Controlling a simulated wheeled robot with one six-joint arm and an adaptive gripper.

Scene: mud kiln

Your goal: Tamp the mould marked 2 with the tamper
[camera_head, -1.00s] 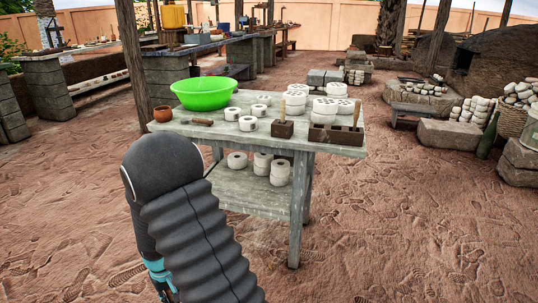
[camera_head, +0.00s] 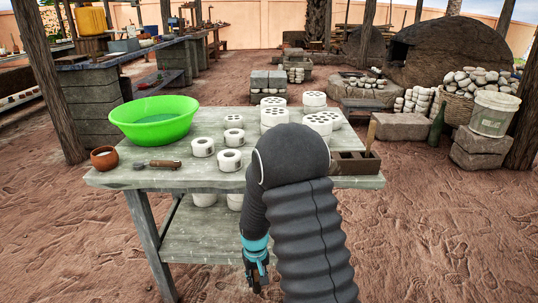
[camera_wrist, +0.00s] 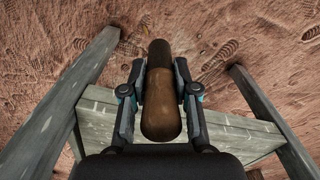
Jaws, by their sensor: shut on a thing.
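My gripper (camera_wrist: 160,95) is shut on a brown wooden piece with a rounded end, apparently the tamper (camera_wrist: 160,118). In the head view my gripper (camera_head: 256,274) hangs low before the table (camera_head: 120,178), and the held piece is hard to make out. A dark wooden mould box (camera_head: 357,165) stands at the table's front right, with an upright wooden stick (camera_head: 370,136) at it. It is partly hidden by my arm. No mark 2 can be read on it. My arm also covers the table just left of this box.
A green basin (camera_head: 153,120), a clay pot (camera_head: 104,158), a wooden-handled tool (camera_head: 157,164) and several white perforated cylinders (camera_head: 273,118) stand on the table. Table legs (camera_wrist: 68,105) and the lower shelf (camera_wrist: 225,132) show near my gripper.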

